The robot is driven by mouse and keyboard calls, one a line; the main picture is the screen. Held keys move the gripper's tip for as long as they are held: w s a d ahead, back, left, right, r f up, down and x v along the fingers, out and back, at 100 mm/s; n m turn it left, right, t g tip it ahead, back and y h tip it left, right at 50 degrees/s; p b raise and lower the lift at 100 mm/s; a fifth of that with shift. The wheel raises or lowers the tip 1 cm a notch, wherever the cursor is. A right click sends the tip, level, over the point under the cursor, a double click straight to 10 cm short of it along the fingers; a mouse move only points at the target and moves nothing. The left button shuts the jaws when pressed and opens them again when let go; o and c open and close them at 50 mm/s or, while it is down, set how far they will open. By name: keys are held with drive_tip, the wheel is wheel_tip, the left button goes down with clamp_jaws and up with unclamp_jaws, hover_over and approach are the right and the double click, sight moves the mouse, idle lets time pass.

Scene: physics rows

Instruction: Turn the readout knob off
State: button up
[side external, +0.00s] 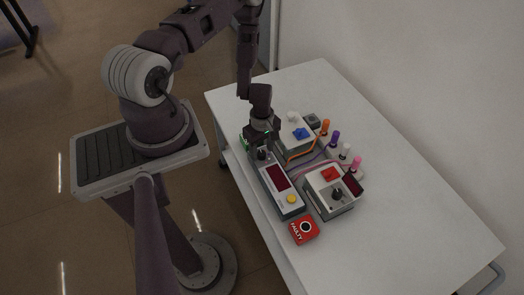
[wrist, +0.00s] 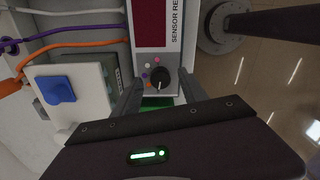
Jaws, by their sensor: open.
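The sensor readout box (side external: 281,191) is a long pale box with a dark red display; its near end also shows in the wrist view (wrist: 173,53). Its black readout knob (wrist: 160,79) sits on that end, with small coloured dots around it. The knob's exact setting is hard to read. The display (wrist: 152,20) looks dark red with no figures visible. My gripper (wrist: 161,84) is open, with one finger on each side of the knob and visible gaps between. In the side view my gripper (side external: 262,146) is right over the knob end of the box.
A box with a blue switch (side external: 302,133) stands behind my gripper. A box with a red switch (side external: 331,174) and black lever is to the right. Coloured plugs and cables lie beyond. The table's right side (side external: 430,215) is clear.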

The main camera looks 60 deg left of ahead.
wheel_tip(320, 180, up, 6)
drive_tip(key=w+r+m+t, duration=0.1)
drive_tip(key=w+r+m, duration=0.2)
drive_tip(key=w+r, duration=0.5)
wheel_tip(320, 180, up, 15)
drive_tip(key=m+t, duration=0.2)
drive_tip(key=m, duration=0.4)
hover_over(262, 153)
drive_tip(key=w+d, duration=0.5)
drive_tip(key=w, duration=0.3)
drive_tip(key=s+d+r+m+t, duration=0.1)
drive_tip(key=s+d+r+m, duration=0.25)
drive_tip(key=r, duration=0.35)
drive_tip(key=s+d+r+m, duration=0.3)
drive_tip(key=s+r, duration=0.2)
drive_tip(key=r, duration=0.3)
drive_tip(key=s+d+r+m+t, duration=0.1)
drive_tip(key=s+r+m, duration=0.3)
drive_tip(key=s, duration=0.7)
drive_tip(key=shift+d+r+m+t, duration=0.3)
drive_tip(key=shift+d+m, duration=0.1)
drive_tip(key=shift+m, duration=0.05)
